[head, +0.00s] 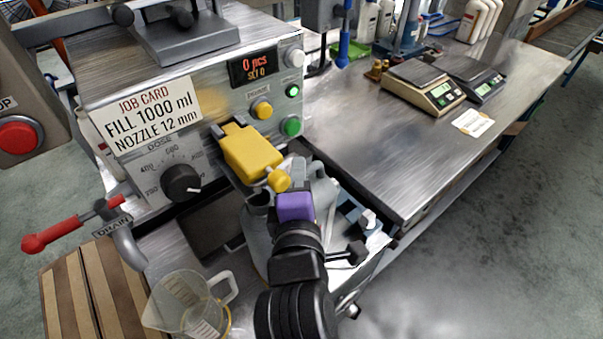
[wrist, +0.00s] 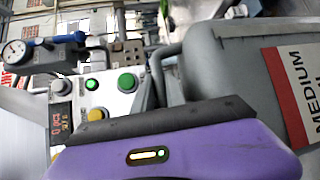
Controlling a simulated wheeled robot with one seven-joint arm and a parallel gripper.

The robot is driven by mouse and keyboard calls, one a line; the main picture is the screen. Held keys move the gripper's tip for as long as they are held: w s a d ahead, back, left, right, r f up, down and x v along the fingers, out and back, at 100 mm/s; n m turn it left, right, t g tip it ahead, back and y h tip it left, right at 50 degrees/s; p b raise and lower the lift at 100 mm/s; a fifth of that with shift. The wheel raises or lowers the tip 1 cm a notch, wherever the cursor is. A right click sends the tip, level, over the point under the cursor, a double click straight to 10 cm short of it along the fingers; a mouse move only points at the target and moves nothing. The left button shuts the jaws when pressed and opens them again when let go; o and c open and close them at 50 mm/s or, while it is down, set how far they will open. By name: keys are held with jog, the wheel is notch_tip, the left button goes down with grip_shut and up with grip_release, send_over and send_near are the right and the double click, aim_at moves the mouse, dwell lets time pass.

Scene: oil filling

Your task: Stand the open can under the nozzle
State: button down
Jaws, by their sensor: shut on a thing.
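The grey can (head: 323,192) stands at the front of the filling machine, just below and in front of the yellow nozzle head (head: 250,152). In the wrist view the grey can (wrist: 235,75), with a red and white MEDIUM label (wrist: 295,90), fills the right side behind my purple gripper (wrist: 170,125). The nozzle tip is hidden, so I cannot tell whether the neck is directly under it.
A clear measuring jug (head: 187,303) stands at the lower left, near a slatted wooden board (head: 90,290). A red-handled drain lever (head: 75,225) sticks out left. A metal bench (head: 410,150) with two scales (head: 423,85) lies right. The job card (head: 147,110) reads 1000 ml.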

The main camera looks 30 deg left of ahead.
jog(key=c, duration=1.3)
grip_release()
jog(key=v, duration=0.7)
jog(key=shift+s+d, duration=0.25)
jog(key=shift+s, duration=0.1)
jog(key=shift+r, duration=0.1)
